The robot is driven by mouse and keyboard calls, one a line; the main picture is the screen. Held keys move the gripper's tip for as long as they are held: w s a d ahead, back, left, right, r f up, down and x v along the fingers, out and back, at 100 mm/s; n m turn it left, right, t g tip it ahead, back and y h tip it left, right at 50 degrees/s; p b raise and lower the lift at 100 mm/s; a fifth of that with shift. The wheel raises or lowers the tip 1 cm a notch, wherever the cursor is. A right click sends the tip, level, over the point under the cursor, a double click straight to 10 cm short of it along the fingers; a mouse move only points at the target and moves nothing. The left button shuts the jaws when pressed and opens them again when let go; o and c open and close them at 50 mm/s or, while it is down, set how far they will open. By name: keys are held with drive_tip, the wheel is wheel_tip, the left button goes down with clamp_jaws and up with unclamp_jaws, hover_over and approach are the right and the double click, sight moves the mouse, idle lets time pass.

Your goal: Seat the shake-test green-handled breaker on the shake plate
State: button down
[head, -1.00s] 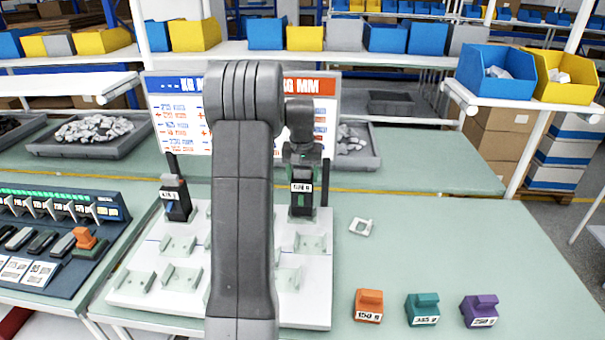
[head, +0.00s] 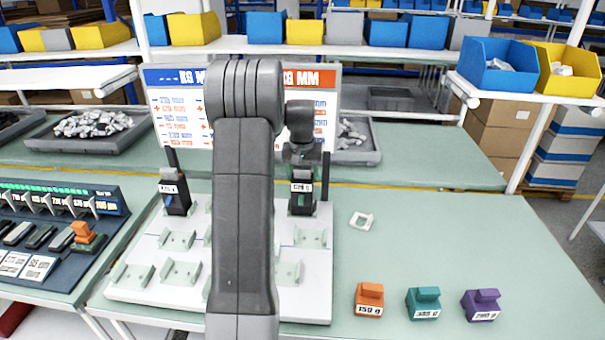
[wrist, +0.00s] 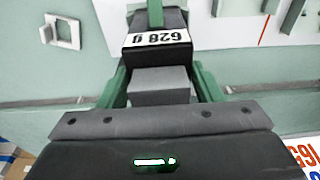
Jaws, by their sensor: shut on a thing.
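The held breaker (head: 301,199) is a dark block with a white label. In the wrist view the label on the breaker (wrist: 157,39) reads 628 g, and a green part, probably its handle, shows at the top edge. My gripper (head: 303,172) is shut on it, with green fingers either side of a grey block on the breaker. The breaker is upright over the back right of the white plate (head: 215,308), which carries several pale cradles. Whether its base touches the plate or a cradle cannot be told. My arm hides the plate's middle.
Orange (head: 369,298), teal (head: 424,302) and purple (head: 482,304) weights sit at right. A white square frame (head: 361,220) lies nearby. A switch console (head: 60,235) is left.

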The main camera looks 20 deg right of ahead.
drive_tip(key=shift+f, duration=0.1)
drive_tip(key=shift+c, duration=1.6)
unclamp_jaws()
wheel_tip(320, 180, up, 14)
drive_tip(key=s+b, duration=0.1)
drive_tip(key=s, duration=0.1)
drive_tip(key=shift+a+f+b, duration=0.15)
drive_tip(key=shift+a+b, duration=0.2)
drive_tip(key=shift+a, duration=0.1)
drive_tip(key=shift+w+f, duration=0.1)
drive_tip(key=f, duration=0.4)
drive_tip(key=w+f+p, duration=0.1)
drive_tip(key=f, duration=0.4)
drive_tip(key=d+f, duration=0.1)
drive_tip(key=f, duration=0.3)
drive_tip(key=shift+w+f+p, duration=0.3)
drive_tip(key=shift+w+p, duration=0.05)
drive_tip(key=shift+w, duration=0.05)
drive_tip(key=shift+r, duration=0.3)
